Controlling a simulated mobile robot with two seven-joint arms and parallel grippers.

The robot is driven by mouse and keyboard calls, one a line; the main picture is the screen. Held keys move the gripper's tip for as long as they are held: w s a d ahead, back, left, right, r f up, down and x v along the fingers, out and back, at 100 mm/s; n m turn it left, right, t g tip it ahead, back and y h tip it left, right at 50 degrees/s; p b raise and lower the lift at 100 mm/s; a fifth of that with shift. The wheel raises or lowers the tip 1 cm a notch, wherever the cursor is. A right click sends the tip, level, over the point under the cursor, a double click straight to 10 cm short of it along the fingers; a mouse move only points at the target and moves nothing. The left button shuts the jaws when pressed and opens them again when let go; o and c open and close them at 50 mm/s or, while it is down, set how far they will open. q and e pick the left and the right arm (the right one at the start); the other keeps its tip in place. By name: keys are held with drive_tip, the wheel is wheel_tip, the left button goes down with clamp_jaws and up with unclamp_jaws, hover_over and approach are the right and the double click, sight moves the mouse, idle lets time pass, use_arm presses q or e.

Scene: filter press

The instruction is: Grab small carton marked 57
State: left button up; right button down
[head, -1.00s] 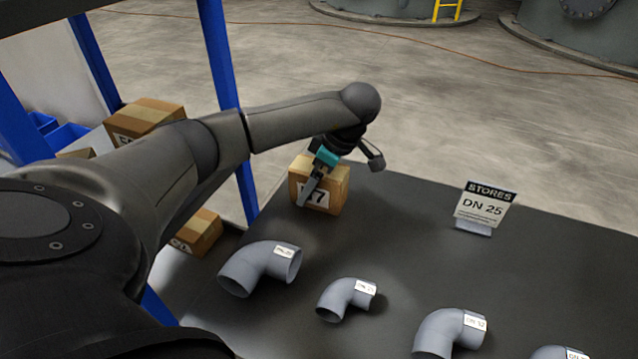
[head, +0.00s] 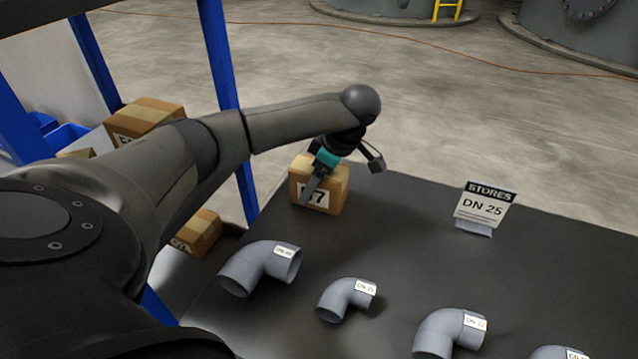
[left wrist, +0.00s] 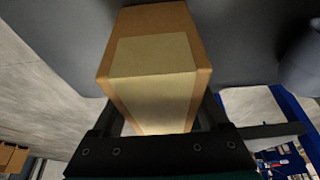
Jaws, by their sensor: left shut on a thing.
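The small carton marked 57 (head: 335,190) is a brown box with a white label at the far left corner of the dark table. The gripper and its finger cover part of the label, so the first digit is partly hidden. My left gripper (head: 312,188) is shut on this carton, with one finger across its front face. In the left wrist view the carton (left wrist: 155,60) with its pale tape fills the middle, between the fingers of my left gripper (left wrist: 160,130). The carton looks upright at the table surface; I cannot tell whether it touches it. My right gripper is not in view.
Several grey pipe elbows (head: 348,298) lie along the near part of the dark table (head: 400,230). A STORES DN 25 sign (head: 484,208) stands at the right. Other cartons (head: 145,117) sit left, by a blue-posted rack (head: 222,75). The table's middle is clear.

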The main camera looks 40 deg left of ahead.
use_arm(q)
clamp_jaws()
drive_tip(key=shift+r, duration=0.2)
